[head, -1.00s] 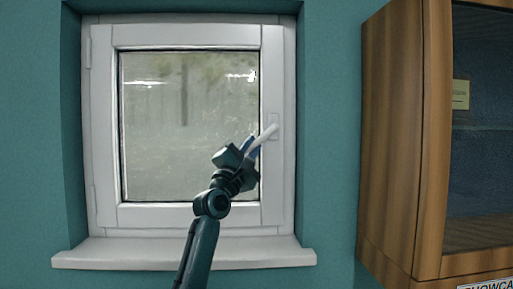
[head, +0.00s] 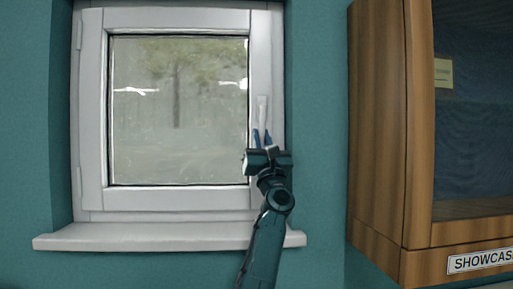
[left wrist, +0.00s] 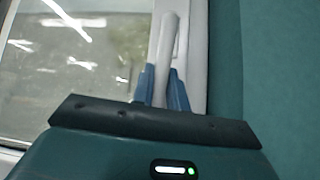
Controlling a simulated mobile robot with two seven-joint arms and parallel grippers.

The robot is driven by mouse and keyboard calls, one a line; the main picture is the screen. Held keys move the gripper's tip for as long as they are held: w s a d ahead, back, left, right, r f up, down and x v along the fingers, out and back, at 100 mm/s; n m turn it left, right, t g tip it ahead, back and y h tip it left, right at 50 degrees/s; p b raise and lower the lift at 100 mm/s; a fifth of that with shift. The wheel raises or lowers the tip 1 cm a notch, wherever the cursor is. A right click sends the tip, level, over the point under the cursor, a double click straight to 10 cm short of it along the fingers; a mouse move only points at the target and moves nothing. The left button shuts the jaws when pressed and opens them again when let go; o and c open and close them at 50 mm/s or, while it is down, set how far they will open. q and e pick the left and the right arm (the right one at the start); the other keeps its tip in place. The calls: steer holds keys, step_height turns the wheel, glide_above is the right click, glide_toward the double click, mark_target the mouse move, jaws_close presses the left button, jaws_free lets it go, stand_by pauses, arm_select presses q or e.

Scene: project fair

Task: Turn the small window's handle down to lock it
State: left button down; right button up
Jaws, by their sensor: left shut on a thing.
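The small window (head: 178,198) has a white frame and looks closed in its recess. Its white handle (head: 262,108) is on the right side of the sash and now points straight down. In the left wrist view the handle (left wrist: 168,40) runs down between the two blue fingers. My left gripper (head: 262,137) comes from below and is shut on the handle's lower part. The fingertips also show in the left wrist view (left wrist: 161,88). The handle's lower end is hidden by the gripper. My right gripper is in neither view.
A white sill (head: 150,237) juts out below the window, behind my left arm. A wooden showcase cabinet (head: 378,130) with a dark glass front stands to the right. Bare teal wall (head: 318,130) lies between window and cabinet.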

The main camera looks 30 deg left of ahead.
arm_select(q)
steer(key=shift+w+d+n+g+y+b, duration=0.1)
steer(key=shift+d+n+g+y+b, duration=0.05)
steer(key=shift+n+g+y, duration=0.35)
steer(key=shift+w+d+n+g+y+b, duration=0.15)
steer(key=shift+n+g+y, duration=0.2)
steer(key=shift+n, duration=0.25)
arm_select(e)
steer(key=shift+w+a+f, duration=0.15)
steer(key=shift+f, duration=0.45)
arm_select(q)
steer(key=c, duration=1.4)
jaws_free()
